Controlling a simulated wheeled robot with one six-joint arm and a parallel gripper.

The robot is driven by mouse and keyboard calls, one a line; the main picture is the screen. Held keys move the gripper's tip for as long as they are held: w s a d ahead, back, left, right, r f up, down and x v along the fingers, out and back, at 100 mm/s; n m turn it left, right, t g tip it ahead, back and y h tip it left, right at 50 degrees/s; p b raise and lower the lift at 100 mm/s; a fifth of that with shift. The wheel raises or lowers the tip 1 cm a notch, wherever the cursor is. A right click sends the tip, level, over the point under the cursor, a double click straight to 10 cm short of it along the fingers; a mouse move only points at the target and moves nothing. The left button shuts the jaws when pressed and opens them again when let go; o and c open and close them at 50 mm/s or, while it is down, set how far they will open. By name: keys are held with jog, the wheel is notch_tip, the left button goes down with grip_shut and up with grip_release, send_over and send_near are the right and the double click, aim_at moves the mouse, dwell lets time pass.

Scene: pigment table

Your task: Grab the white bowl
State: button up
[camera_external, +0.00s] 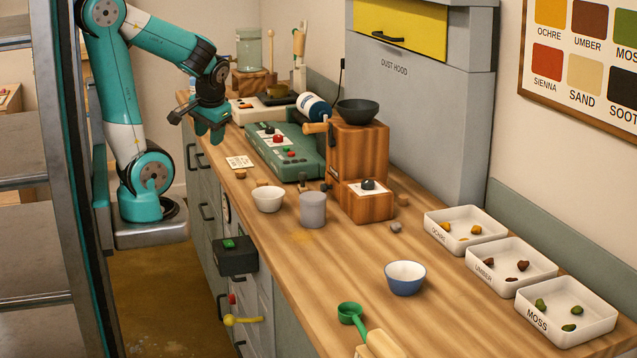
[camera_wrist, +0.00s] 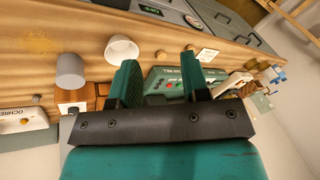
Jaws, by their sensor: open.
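The small white bowl (camera_external: 268,199) stands upright on the wooden counter, just left of a grey cup (camera_external: 312,210). In the wrist view the white bowl (camera_wrist: 122,49) shows above and left of my left finger, apart from it. My gripper (camera_external: 208,128) is over the far left part of the counter, farther back than the bowl and above it. In the wrist view my gripper (camera_wrist: 160,80) has its two fingers apart with nothing held between them. A blue bowl with a white inside (camera_external: 405,278) stands nearer the front.
A green control box (camera_external: 285,160) and a wooden grinder (camera_external: 357,165) with a dark bowl on top stand behind the white bowl. White labelled trays (camera_external: 466,230) line the right side. A green scoop (camera_external: 351,313) lies at the front. The counter's middle is mostly clear.

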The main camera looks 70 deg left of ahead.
jog(key=o, duration=1.1)
jog(key=shift+w, duration=0.1)
jog(key=m+h+b, duration=0.3)
jog(key=m, duration=2)
send_over(267, 201)
jog(key=w+a, duration=0.1)
jog(key=a, duration=0.1)
notch_tip(267, 201, down, 4)
jog(key=f, duration=0.6)
jog(key=a+f, duration=0.1)
jog(key=f, duration=0.4)
jog(key=a+f, duration=0.1)
jog(key=f, duration=0.5)
jog(key=shift+a+b, duration=0.1)
jog(key=shift+b, duration=0.2)
